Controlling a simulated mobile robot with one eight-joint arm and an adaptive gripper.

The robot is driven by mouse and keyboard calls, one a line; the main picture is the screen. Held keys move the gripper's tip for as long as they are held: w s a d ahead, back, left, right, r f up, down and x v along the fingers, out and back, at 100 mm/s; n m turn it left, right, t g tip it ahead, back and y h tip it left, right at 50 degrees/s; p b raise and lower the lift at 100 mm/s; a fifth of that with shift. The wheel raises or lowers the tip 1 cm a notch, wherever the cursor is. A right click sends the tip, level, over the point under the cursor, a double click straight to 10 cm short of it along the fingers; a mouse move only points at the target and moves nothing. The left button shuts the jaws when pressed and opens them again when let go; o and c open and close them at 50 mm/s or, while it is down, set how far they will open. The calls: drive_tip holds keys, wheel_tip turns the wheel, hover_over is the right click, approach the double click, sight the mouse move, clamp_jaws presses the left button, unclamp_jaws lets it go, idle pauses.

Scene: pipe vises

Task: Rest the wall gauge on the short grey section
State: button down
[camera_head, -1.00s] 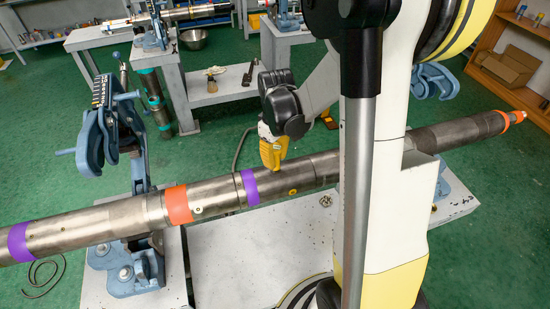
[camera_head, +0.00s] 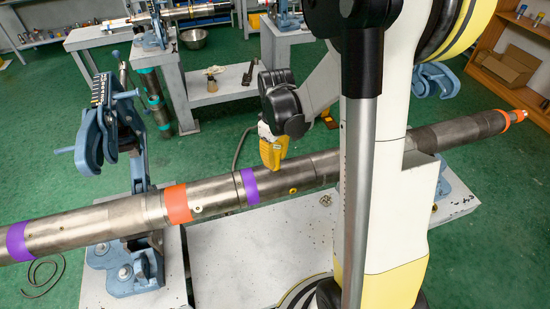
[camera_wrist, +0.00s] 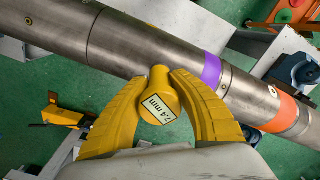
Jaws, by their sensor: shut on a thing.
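My gripper (camera_head: 271,152) has yellow fingers and hangs at the far side of the long pipe, just right of a purple band (camera_head: 249,187). In the wrist view, my gripper (camera_wrist: 160,78) is shut on the yellow wall gauge (camera_wrist: 162,99), whose label reads 7.4 mm. The gauge's narrow end points at the pipe. It overlaps the pipe's edge in that view; I cannot tell whether it touches. That grey steel stretch (camera_wrist: 135,48) lies between the purple band (camera_wrist: 211,71) and a seam. It also shows in the head view (camera_head: 285,180).
Orange bands (camera_head: 178,204) and more purple mark the pipe. A blue vise (camera_head: 125,255) with an upright open frame stands at left. A white bench (camera_head: 235,255) lies below. A second bench (camera_head: 215,95) with another pipe is behind. My arm column hides part of the pipe.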

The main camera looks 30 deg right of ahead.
sight(275, 147)
drive_tip(key=shift+r+p, duration=2.55)
drive_tip(key=shift+r, duration=1)
drive_tip(key=shift+f, duration=0.1)
